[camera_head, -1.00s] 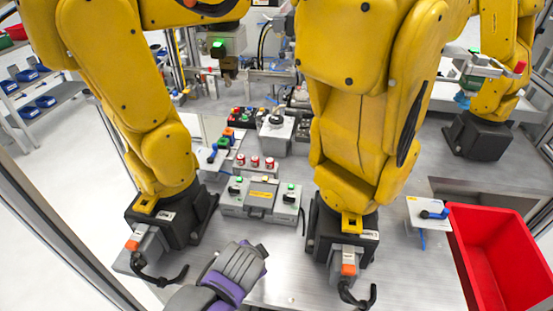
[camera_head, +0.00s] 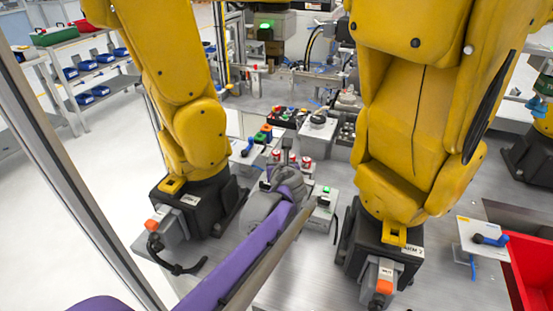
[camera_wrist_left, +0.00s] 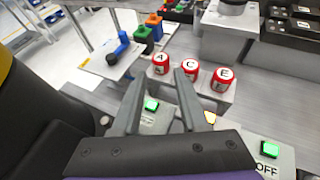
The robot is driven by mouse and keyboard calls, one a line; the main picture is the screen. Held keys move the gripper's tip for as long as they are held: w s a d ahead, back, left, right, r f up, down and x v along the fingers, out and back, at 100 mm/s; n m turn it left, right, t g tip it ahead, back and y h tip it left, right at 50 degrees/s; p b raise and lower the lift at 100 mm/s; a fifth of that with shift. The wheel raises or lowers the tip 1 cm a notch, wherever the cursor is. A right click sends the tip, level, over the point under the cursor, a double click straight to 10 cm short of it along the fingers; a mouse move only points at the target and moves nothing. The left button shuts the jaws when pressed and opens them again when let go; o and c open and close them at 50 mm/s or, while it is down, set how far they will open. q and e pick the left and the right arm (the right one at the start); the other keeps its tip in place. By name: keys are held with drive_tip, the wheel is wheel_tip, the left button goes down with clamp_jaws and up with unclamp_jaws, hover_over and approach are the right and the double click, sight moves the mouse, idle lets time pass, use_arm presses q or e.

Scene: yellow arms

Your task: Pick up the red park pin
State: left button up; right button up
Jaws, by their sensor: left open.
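Three red pieces with white lettered labels stand in a row on a light block; I cannot tell which is the park pin. In the left wrist view they are the A piece (camera_wrist_left: 160,64), the C piece (camera_wrist_left: 190,71) and the E piece (camera_wrist_left: 221,79). In the head view the right-hand one (camera_head: 306,161) shows just beyond my left gripper (camera_head: 287,157), which partly covers the row. My left gripper (camera_wrist_left: 161,78) is open and empty, its fingertips in front of the A and C pieces and apart from them. My right gripper is not in view.
A grey control box with lit green buttons (camera_wrist_left: 151,105) lies under my left gripper. Large yellow arms (camera_head: 190,130) (camera_head: 410,130) rise on both sides. A red bin (camera_head: 530,270) is at right.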

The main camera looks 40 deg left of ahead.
sight(277, 156)
use_arm(q)
drive_tip(key=x, duration=0.6)
drive_tip(key=shift+d+f+b, duration=0.1)
drive_tip(key=shift+d+b, duration=0.05)
drive_tip(key=shift+b, duration=0.15)
clamp_jaws()
